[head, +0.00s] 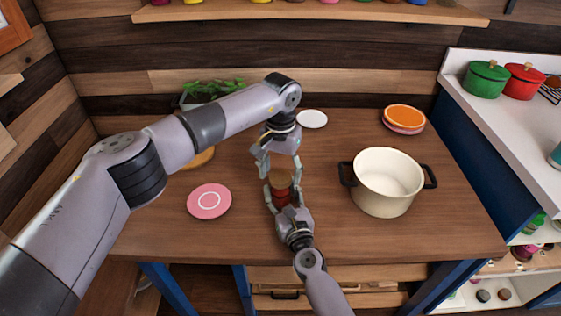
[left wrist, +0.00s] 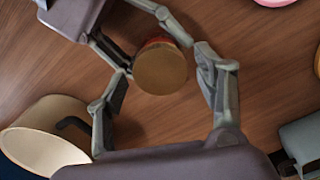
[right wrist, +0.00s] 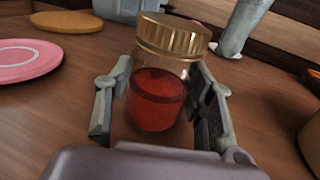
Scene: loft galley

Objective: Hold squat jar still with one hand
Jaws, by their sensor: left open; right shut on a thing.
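The squat jar (head: 281,186) stands upright on the wooden table, with a gold lid and red contents. My right gripper (head: 282,197) is shut on its body from the near side. In the right wrist view the jar (right wrist: 155,98) sits between the two fingers of my right gripper (right wrist: 160,105). My left gripper (head: 277,165) is open above and behind the jar, pointing down. In the left wrist view the round lid (left wrist: 160,70) lies between the spread fingers of my left gripper (left wrist: 160,90), apart from them.
A cream pot (head: 385,183) with dark handles stands to the right. A pink plate (head: 209,201) lies to the left. A white plate (head: 312,118) and stacked orange and pink plates (head: 404,117) lie at the back. A potted plant (head: 210,90) stands behind my left arm.

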